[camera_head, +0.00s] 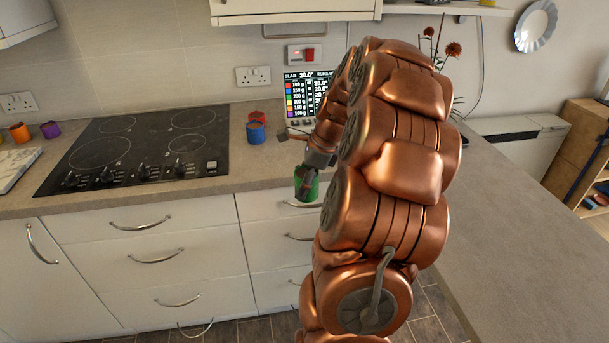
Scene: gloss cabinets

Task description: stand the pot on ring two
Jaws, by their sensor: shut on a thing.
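A small green pot (313,191) is in my gripper (306,180), in front of the counter's front edge and the upper drawers. My gripper is shut on it, and the dark fingers cover part of its side and rim. The black hob (135,150) lies to the left on the counter. It shows several ring outlines: back left, back right (193,117), front left (98,153) and front right (187,143). Nothing stands on the hob.
A blue cup (256,133) and a red cup (257,117) stand right of the hob. Orange (19,133) and purple (49,130) cups stand at the far left near a marble board (15,165). A display (306,94) stands behind my arm. The right counter (520,230) is clear.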

